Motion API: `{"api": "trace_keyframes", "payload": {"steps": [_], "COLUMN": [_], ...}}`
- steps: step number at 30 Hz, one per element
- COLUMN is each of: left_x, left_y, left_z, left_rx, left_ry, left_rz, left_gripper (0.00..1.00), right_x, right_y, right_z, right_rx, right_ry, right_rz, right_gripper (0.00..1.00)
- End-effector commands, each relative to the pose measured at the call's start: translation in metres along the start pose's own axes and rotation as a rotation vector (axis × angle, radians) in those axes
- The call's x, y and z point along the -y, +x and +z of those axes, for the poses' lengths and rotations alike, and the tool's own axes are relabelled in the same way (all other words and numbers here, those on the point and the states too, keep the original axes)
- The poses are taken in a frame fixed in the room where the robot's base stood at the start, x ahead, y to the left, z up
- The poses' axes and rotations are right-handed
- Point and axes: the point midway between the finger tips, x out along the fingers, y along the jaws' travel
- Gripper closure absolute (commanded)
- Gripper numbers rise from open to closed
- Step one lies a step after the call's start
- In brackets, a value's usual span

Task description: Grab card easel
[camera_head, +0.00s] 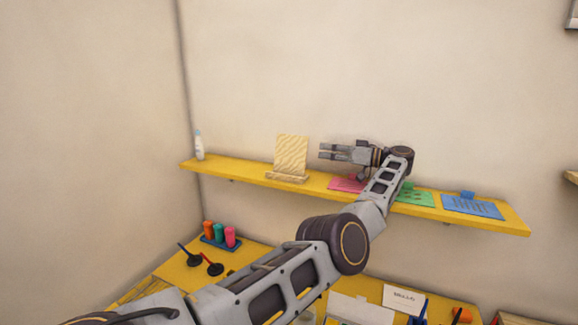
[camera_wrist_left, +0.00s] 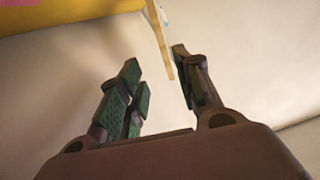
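The card easel (camera_head: 291,155) is a light wooden, striped upright panel with a ledge at its foot. It stands on the yellow wall shelf, left of my left gripper. My left gripper (camera_head: 322,151) is raised above the shelf and points left toward the easel, with a gap between them. In the left wrist view my left gripper (camera_wrist_left: 158,82) has its fingers spread and nothing gripped. There the easel (camera_wrist_left: 160,38) seems to show edge-on as a thin wooden strip, beyond and between the fingertips. My right gripper is not in view.
The yellow shelf (camera_head: 235,168) also holds a white bottle (camera_head: 198,146) at its left end, and pink (camera_head: 346,184), green (camera_head: 415,198) and blue (camera_head: 472,206) pads at right. A yellow desk below carries stampers (camera_head: 219,233) and a small sign (camera_head: 404,298).

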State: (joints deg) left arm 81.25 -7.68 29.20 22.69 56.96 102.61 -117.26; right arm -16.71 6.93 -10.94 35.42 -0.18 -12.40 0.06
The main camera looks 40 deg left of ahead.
Motion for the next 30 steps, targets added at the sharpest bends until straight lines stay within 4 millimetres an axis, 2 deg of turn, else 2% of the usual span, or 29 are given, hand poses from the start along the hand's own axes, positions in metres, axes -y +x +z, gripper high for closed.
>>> {"api": "trace_keyframes", "payload": {"steps": [7, 16, 23, 30], "left_x": [0.000, 0.001, 0.001, 0.001], "left_y": [0.012, 0.031, 0.052, 0.076], "left_z": [0.001, 0.001, 0.000, 0.000], "left_rx": [0.001, -0.001, 0.000, -0.001], "left_ry": [-0.001, -0.001, -0.001, -0.001], "left_rz": [-0.001, -0.003, -0.003, -0.002], "left_gripper": [0.66, 0.66, 0.66, 0.66], "right_x": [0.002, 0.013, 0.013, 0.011], "right_y": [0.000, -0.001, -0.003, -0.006], "right_z": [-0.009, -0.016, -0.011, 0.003], "right_rx": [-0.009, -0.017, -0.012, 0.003], "right_ry": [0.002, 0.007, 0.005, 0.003], "right_rz": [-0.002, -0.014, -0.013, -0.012], "right_gripper": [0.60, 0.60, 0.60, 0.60]}}
